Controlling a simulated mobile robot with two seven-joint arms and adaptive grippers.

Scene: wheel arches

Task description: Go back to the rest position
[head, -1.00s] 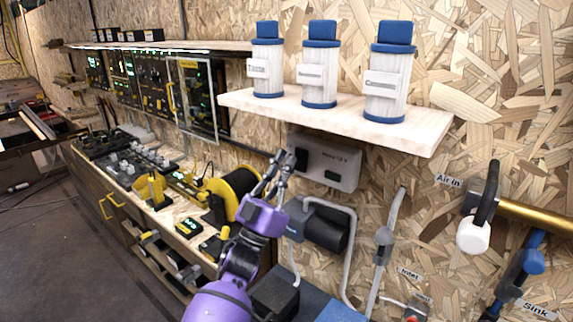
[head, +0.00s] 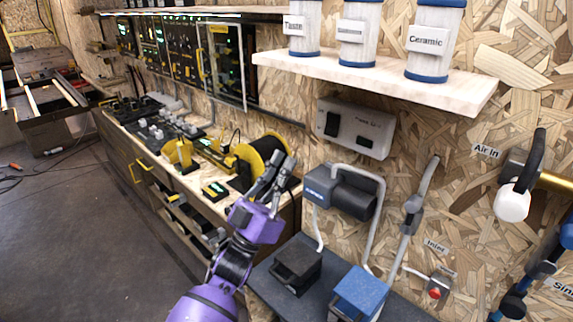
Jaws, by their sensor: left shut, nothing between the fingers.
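My left gripper (head: 281,173) shows in the head view at the end of my purple arm, which comes up from the bottom. Its grey fingers are together with nothing between them. They point up in front of the yellow and black spool (head: 262,152) on the workbench; I cannot tell whether they touch it. My right gripper is not in view.
A wall box (head: 357,128) hangs right of the gripper. Below it are a pump-like unit (head: 343,190) with grey tubes and a blue block (head: 358,291). A shelf (head: 380,80) holds three white and blue canisters. Open floor (head: 75,235) lies at left.

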